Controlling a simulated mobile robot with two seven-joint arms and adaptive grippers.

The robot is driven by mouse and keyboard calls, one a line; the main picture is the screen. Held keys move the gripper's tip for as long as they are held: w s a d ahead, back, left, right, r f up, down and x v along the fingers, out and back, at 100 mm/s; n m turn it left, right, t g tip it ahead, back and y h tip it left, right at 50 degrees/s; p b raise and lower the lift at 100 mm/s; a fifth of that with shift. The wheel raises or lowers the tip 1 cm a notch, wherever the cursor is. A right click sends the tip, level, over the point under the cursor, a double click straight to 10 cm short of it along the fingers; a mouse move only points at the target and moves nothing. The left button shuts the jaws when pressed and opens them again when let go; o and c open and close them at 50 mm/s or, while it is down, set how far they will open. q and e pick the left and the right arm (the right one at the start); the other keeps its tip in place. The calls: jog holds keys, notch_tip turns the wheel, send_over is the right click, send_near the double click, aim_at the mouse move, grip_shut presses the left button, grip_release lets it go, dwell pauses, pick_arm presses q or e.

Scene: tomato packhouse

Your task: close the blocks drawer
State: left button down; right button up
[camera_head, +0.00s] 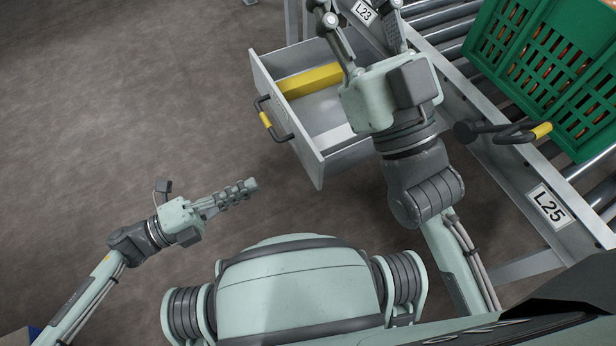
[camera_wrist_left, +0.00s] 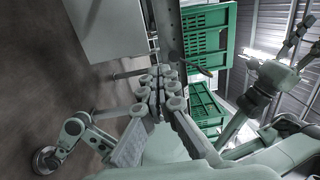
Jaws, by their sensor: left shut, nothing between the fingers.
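The grey metal drawer (camera_head: 312,158) stands pulled out from under the conveyor in the head view. A long yellow block (camera_head: 309,80) lies inside it. Its front has a black bar handle with a yellow grip (camera_head: 265,119). My left gripper (camera_head: 246,187) is shut and empty, below and left of the drawer, apart from it. It also shows in the left wrist view (camera_wrist_left: 160,78), fingers together. My right gripper (camera_head: 361,16) is above the drawer's inner part with its fingers spread and nothing between them; it hides part of the drawer.
A roller conveyor runs along the right, with labels L23 (camera_head: 363,11) and L25 (camera_head: 550,206) on its frame. A green crate (camera_head: 552,62) with orange-red contents stands on it. A black lever with a yellow grip (camera_head: 541,130) juts from the frame.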

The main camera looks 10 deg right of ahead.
pick_arm(q)
jog(key=f, duration=0.1)
send_near(319, 162)
jog(key=x, duration=0.5)
jog(key=shift+w+d+r, duration=0.1)
jog(key=shift+w+d, duration=0.05)
jog(key=shift+w+d+b, duration=0.2)
jog(key=shift+d+b, duration=0.1)
jog(key=shift+d, duration=0.4)
pick_arm(e)
jog(key=shift+s+d+r+t, duration=0.15)
jog(key=shift+s+r+t, duration=0.2)
jog(key=shift+r, duration=0.1)
jog(key=shift+f, duration=0.1)
